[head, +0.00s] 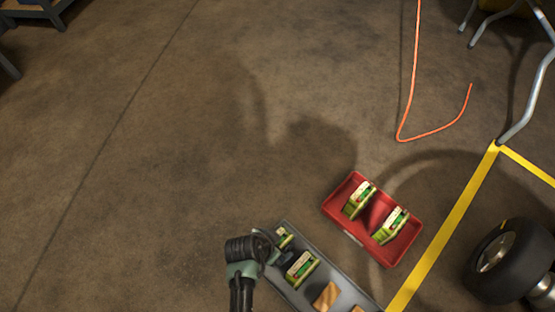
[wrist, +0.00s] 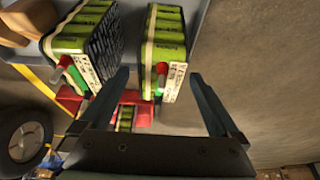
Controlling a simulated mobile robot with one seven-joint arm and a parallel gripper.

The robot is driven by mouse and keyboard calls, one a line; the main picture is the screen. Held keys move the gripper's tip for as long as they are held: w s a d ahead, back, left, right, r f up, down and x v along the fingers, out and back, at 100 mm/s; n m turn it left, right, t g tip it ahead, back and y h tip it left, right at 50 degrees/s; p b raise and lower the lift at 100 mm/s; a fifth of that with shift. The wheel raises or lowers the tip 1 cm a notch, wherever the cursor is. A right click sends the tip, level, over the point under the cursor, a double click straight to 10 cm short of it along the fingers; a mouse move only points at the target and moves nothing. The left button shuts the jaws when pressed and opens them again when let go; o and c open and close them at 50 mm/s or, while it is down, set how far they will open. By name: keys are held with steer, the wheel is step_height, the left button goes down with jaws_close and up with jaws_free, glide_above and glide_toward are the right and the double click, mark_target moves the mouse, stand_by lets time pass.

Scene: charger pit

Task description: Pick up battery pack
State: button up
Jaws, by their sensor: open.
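Two green battery packs with pale labels are on a grey shelf (head: 340,283) in the head view. The end pack (head: 284,238) is partly hidden by my gripper (head: 273,251); the other pack (head: 300,268) is beside it. In the wrist view my gripper (wrist: 160,76) is open. The end pack (wrist: 164,50), with a red and a green terminal, shows between the two fingers. The fingers look apart from it, though depth is hard to tell. The other pack (wrist: 88,40) is just left of the left finger.
A red bin (head: 345,193) holds two more packs, a left one (head: 359,200) and a right one (head: 391,225). Wooden blocks (head: 327,296) are farther along the shelf. A wheel (head: 497,252) and yellow floor line (head: 445,228) are at right. Floor at left is clear.

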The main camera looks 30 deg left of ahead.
steer(key=b+x, duration=0.4)
steer(key=shift+w+f, duration=0.1)
steer(key=shift+f, duration=0.2)
steer(key=shift+r, duration=0.1)
steer(key=shift+c, duration=0.3)
jaws_close()
steer(key=shift+w+r, duration=0.15)
